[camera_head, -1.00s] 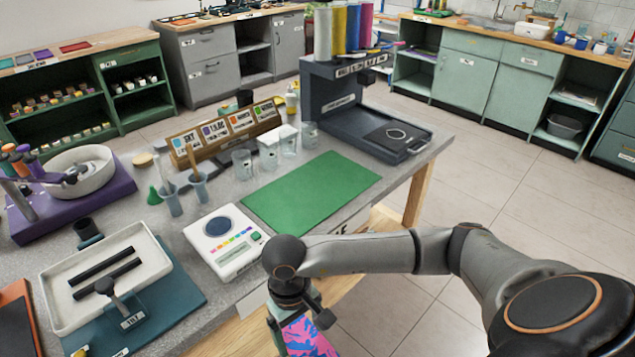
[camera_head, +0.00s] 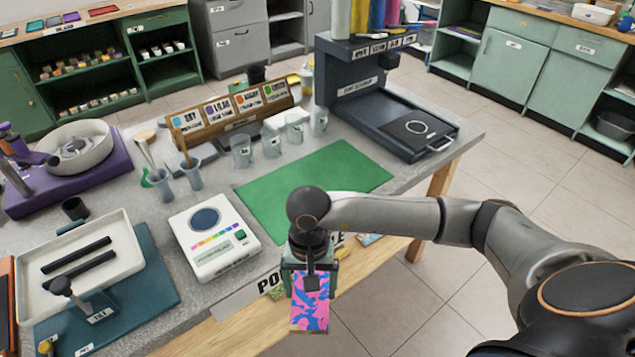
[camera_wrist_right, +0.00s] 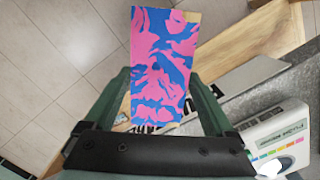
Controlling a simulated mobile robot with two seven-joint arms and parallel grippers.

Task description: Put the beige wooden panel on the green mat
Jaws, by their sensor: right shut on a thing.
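My right gripper (camera_head: 311,278) is shut on a thin panel (camera_head: 310,308) in front of the table's front edge. The panel's visible face has a pink and blue marbled pattern, with a little beige showing at its ends in the right wrist view (camera_wrist_right: 163,60). There it lies between the two green fingers. The green mat (camera_head: 345,170) lies flat and bare on the table, beyond the gripper; my right wrist covers part of its near edge. My left gripper is not in view.
A white scale (camera_head: 215,258) stands left of the mat. Cups (camera_head: 242,150) and a rack of labelled cards (camera_head: 232,118) stand behind it. A dark press (camera_head: 385,115) is at the back right. A white tray (camera_head: 105,245) is at the left.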

